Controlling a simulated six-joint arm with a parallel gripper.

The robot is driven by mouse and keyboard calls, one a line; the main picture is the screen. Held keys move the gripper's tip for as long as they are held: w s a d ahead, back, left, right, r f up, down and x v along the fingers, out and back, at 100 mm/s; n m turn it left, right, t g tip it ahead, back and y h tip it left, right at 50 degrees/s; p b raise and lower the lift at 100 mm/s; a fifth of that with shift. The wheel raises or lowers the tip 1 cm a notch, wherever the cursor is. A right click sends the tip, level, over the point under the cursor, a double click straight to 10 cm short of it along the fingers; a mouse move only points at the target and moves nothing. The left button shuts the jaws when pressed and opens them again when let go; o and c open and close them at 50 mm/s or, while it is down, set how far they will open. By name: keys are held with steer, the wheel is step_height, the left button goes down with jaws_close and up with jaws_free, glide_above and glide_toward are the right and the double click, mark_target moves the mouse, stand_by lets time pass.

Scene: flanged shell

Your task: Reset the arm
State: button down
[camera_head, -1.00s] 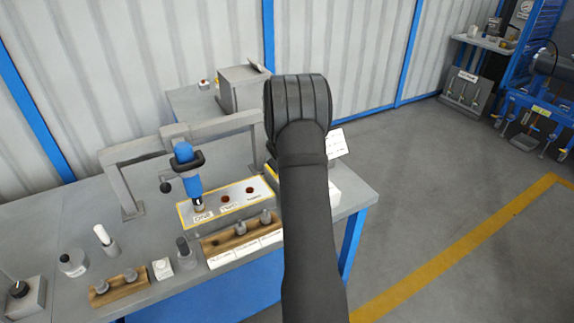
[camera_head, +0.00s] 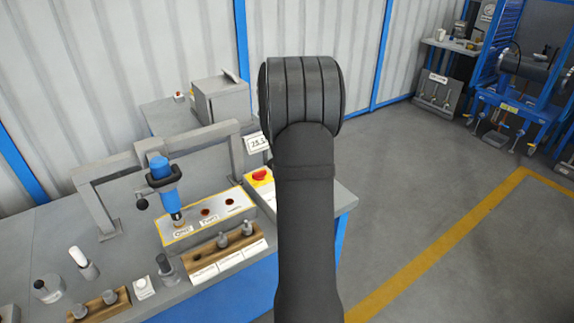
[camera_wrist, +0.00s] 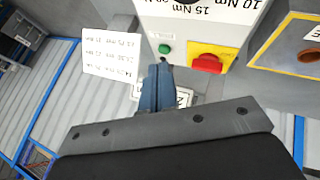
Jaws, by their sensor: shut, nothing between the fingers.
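My gripper (camera_wrist: 164,70) shows in the wrist view as closed blue-grey fingers beyond a grey mounting plate, with nothing between them. The fingers point toward a light control box with a red rotary switch (camera_wrist: 208,62) on a yellow plate and a green button (camera_wrist: 165,48). I cannot tell whether they touch anything. In the head view my black arm rises through the middle and hides the gripper. The red switch also shows there (camera_head: 260,175), just left of my arm.
A blue driver (camera_head: 160,173) hangs in a grey frame on the bench at left. A marked panel (camera_head: 206,231) and a wooden rack (camera_head: 213,255) stand in front. A white card (camera_wrist: 111,54) is left of the fingers. Open floor (camera_head: 430,190) lies right of the bench.

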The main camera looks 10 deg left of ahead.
steer(key=shift+d+r, duration=0.25)
steer(key=shift+r, duration=0.05)
steer(key=a+f, duration=0.4)
steer(key=f, duration=0.1)
steer(key=a+f, duration=0.2)
steer(key=f, duration=0.1)
steer(key=shift+w+f, duration=0.1)
steer(key=shift+w, duration=0.1)
steer(key=a+m, duration=0.1)
steer(key=a, duration=0.1)
steer(key=s+a+m+h, duration=0.1)
steer(key=a, duration=0.2)
steer(key=s+a+m+h, duration=0.1)
steer(key=a, duration=0.2)
steer(key=shift+a, duration=0.15)
steer(key=shift+s+a+r, duration=0.35)
steer(key=shift+s+r, duration=0.45)
steer(key=shift+r, duration=0.05)
steer(key=shift+s+r, duration=0.4)
steer(key=shift+r, duration=0.1)
